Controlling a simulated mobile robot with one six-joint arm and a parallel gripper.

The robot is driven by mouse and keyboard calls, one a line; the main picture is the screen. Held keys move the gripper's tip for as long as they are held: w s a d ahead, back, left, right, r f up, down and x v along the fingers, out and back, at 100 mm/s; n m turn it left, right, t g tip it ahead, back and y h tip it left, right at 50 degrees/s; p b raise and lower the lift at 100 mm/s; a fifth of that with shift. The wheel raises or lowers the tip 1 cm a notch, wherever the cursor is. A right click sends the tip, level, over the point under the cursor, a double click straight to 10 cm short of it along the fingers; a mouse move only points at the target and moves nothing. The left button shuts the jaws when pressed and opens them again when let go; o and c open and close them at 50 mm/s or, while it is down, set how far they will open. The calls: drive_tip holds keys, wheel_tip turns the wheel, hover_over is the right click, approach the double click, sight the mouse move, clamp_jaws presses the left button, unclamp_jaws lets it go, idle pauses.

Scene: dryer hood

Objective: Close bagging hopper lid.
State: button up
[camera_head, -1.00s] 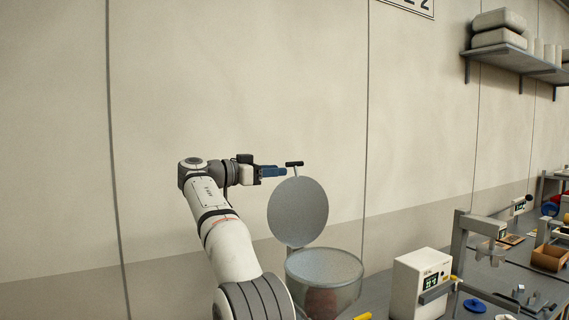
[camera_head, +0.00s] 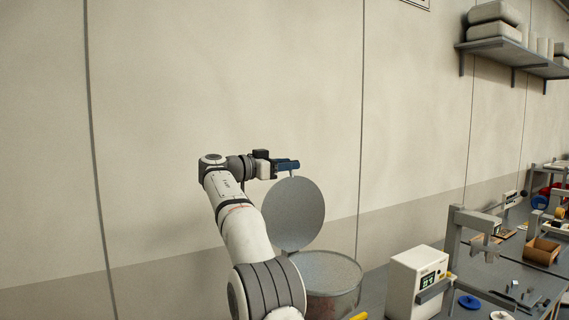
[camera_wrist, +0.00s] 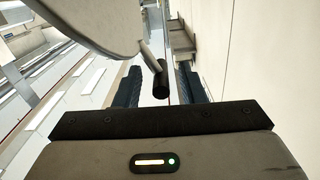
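The hopper lid (camera_head: 294,214) is a round grey disc standing open, nearly upright, above the back of the bagging hopper (camera_head: 328,272), a wide clear-sided bowl. The lid also fills the top left of the wrist view (camera_wrist: 95,18). Its black bar handle (camera_wrist: 160,82) on a short stem sits between the fingers in the wrist view. My gripper (camera_head: 288,165) is at the lid's top edge and hides the handle in the head view. In the wrist view my gripper (camera_wrist: 159,88) has its dark fingers apart on either side of the handle, with gaps showing.
A bare wall (camera_head: 230,90) stands behind; a shelf (camera_head: 515,48) is high at right.

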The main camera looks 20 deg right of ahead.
drive_tip(key=shift+w, duration=0.1)
drive_tip(key=shift+c, duration=0.5)
clamp_jaws()
